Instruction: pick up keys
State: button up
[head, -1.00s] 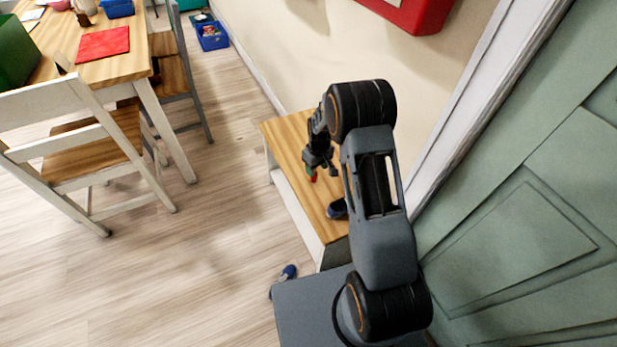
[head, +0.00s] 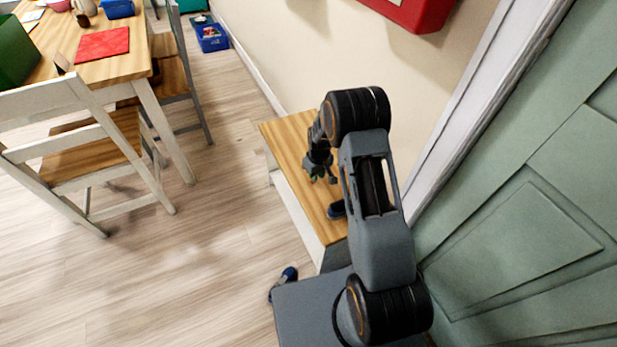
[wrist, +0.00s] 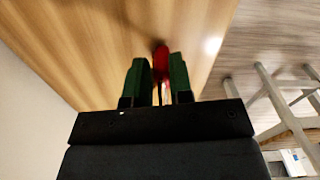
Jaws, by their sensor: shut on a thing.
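The keys show in the wrist view as a red piece (wrist: 160,62) with a thin pale part between the fingers. My gripper (wrist: 158,80) has green fingers, and they are shut on the keys. In the head view my gripper (head: 321,176) is over the wooden bench top (head: 288,150), pointing down. The keys cannot be made out there. I cannot tell how far above the wood they are.
A dark blue shoe (head: 336,210) is on the bench near my arm. Another shoe (head: 288,274) is on the floor by my base. A white chair (head: 100,150) and a table (head: 140,55) stand at left. A green door (head: 530,220) is at right.

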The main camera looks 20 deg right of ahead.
jog(key=shift+r, duration=0.1)
grip_shut()
jog(key=shift+r, duration=0.6)
notch_tip(320, 180, up, 2)
jog(key=shift+a+r+p, duration=0.1)
jog(key=shift+r+p, duration=0.1)
jog(key=shift+p, duration=0.25)
jog(key=s+a+r+p, duration=0.2)
jog(key=s+a+r, duration=0.1)
jog(key=a+r, duration=0.6)
jog(key=a, duration=0.4)
jog(key=shift+s+a+r+p, duration=0.15)
jog(key=shift+s+a+p, duration=0.05)
jog(key=shift+a+p, duration=0.1)
